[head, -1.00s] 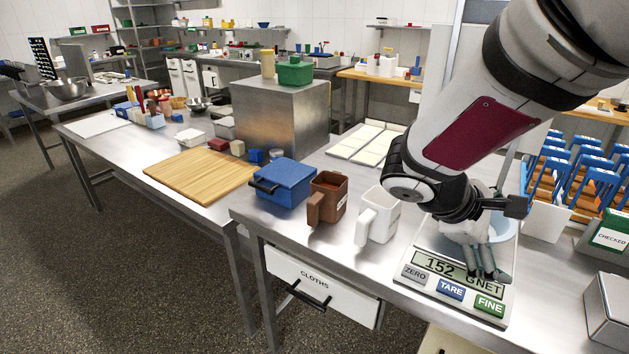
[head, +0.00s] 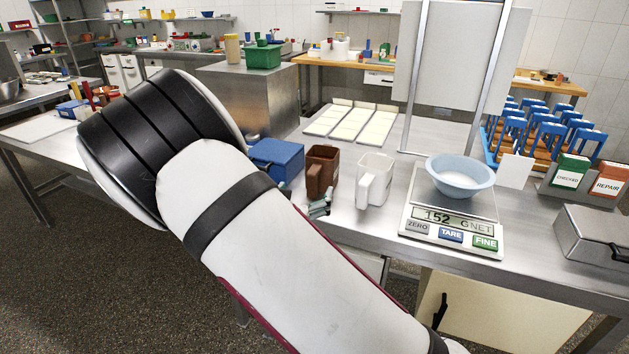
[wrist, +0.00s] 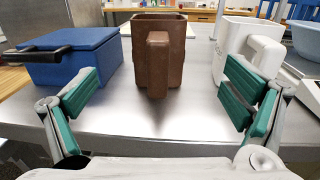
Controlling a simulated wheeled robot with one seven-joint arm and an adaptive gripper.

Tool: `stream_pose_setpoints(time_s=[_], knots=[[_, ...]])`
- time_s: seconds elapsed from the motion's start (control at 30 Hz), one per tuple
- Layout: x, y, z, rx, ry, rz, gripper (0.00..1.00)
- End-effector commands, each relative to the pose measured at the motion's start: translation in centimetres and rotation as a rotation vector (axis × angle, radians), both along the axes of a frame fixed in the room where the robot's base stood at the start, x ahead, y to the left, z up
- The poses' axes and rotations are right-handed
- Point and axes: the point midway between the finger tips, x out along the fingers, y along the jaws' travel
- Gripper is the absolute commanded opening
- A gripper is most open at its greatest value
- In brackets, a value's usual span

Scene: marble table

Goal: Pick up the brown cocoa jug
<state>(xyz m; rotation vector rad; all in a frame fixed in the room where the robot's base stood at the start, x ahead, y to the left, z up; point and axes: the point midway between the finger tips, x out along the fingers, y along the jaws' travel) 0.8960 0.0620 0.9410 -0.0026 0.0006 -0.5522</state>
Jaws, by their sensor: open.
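The brown cocoa jug (head: 322,168) stands upright on the steel table, between a blue box and a white jug. In the wrist view the brown jug (wrist: 171,62) is centred, with its handle (wrist: 158,64) facing me. My gripper (wrist: 158,108) is open and empty, its green-padded fingers spread wide on either side of the jug's handle line. The fingers are in front of the jug and do not touch it. In the head view my gripper (head: 319,208) shows only in part beside the jug's base, the rest hidden behind my arm.
A blue box (wrist: 68,58) with a black handle stands close on the left. A white jug (head: 374,180) stands close on the right. Further right is a scale (head: 420,214) with a pale blue bowl (head: 460,177) on it. White trays (head: 350,122) lie behind.

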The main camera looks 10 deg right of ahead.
Motion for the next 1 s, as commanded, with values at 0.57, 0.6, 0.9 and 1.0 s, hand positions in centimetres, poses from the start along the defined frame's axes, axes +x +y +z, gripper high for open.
stream_pose_setpoints(time_s=[0.57, 0.6, 0.9, 1.0], knots=[[6.4, -4.0, 0.2, 0.002, -0.002, -0.004, 0.94], [6.8, -4.2, 0.3, 0.002, -0.004, -0.005, 0.94], [10.2, -6.0, 0.6, 0.001, -0.002, -0.005, 0.94], [10.5, -6.2, 0.6, 0.002, -0.001, -0.005, 0.94]])
